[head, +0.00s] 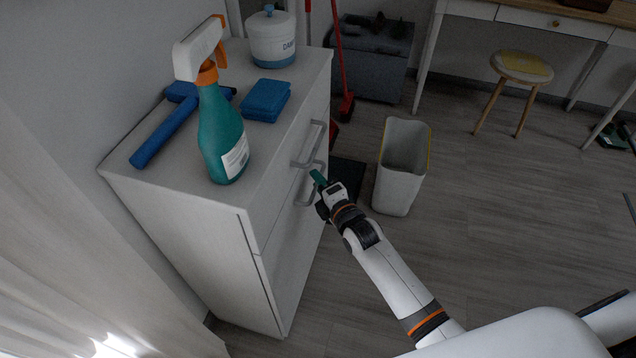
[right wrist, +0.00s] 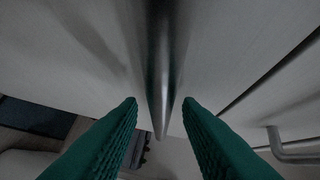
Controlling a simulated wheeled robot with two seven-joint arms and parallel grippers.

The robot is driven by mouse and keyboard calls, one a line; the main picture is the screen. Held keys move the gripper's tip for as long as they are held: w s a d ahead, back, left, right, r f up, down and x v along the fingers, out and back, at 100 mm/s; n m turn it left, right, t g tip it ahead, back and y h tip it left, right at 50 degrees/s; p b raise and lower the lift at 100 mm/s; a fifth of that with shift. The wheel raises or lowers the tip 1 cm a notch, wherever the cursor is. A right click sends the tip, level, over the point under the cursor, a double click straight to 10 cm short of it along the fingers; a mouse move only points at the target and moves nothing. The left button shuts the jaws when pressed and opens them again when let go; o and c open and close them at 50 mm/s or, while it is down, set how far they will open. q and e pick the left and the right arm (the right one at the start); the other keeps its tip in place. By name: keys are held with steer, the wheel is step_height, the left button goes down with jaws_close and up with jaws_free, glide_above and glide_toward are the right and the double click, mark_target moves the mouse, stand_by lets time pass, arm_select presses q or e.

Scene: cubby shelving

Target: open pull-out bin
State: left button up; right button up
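A white cabinet (head: 240,243) has a large pull-out front below a drawer front, each with a grey bar handle. The lower handle (head: 303,190) belongs to the large front, which looks shut. My right gripper (head: 319,181) is at this handle, its green fingers pointing towards the cabinet face. In the right wrist view, a metal bar (right wrist: 161,75) lies between the two open fingers (right wrist: 160,103), with a gap on each side. Another handle (right wrist: 292,152) shows at the right there. The upper handle (head: 311,146) is just above my gripper. My left gripper is not in view.
A white waste bin (head: 397,185) stands on the floor to the right. A stool (head: 522,67) and desk are farther back. Floor between is clear.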

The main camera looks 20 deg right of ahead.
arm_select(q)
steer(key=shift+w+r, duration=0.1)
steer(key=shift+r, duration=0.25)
arm_select(e)
steer(key=shift+w+a, duration=0.15)
steer(key=shift+w, duration=0.3)
steer(key=shift+c, duration=0.2)
jaws_close()
steer(key=shift+s, duration=0.1)
